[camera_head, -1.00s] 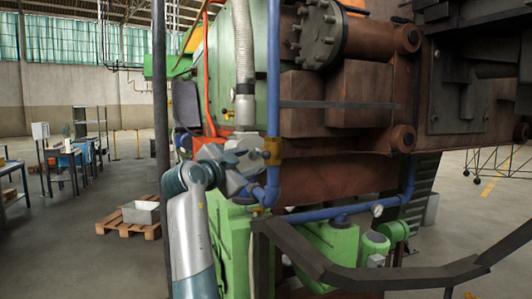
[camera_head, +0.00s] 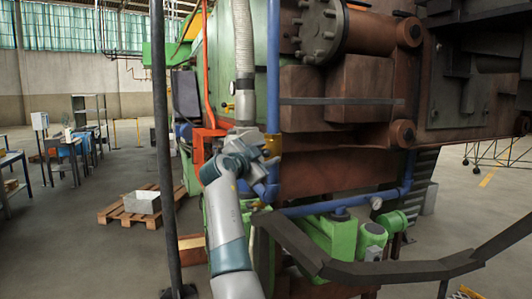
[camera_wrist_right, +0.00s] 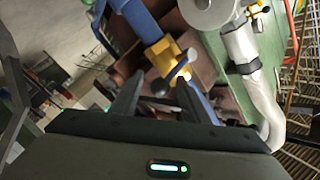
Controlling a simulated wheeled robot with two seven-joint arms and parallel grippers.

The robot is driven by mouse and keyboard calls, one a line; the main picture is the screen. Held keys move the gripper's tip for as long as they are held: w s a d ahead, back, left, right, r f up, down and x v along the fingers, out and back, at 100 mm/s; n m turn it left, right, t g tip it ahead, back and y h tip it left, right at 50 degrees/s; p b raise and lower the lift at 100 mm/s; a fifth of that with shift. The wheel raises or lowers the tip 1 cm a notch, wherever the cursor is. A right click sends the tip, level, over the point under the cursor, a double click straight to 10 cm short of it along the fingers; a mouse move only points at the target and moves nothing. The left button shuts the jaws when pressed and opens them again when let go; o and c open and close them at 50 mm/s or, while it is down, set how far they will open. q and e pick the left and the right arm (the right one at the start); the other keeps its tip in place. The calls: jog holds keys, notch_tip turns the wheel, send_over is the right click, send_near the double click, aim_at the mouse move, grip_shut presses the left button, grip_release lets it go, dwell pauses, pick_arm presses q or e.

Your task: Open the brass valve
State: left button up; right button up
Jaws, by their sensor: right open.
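The brass valve (camera_head: 273,145) sits on the vertical blue pipe in front of the brown furnace body; my right arm partly hides it in the head view. My right gripper (camera_head: 262,158) is close to the valve in the head view. In the right wrist view the right gripper (camera_wrist_right: 160,82) is open, with the handle between or just beyond its fingertips; contact cannot be told. My left gripper is not in view.
A dark pole (camera_head: 162,130) stands left of my right arm. A dark bent rail (camera_head: 380,272) crosses the front right. A grey flexible hose (camera_head: 243,60) hangs above the gripper. A wooden pallet (camera_head: 118,213) with a metal box lies on open floor at the left.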

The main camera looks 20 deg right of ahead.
jog(key=c, duration=0.9)
jog(key=shift+f, duration=0.1)
grip_shut()
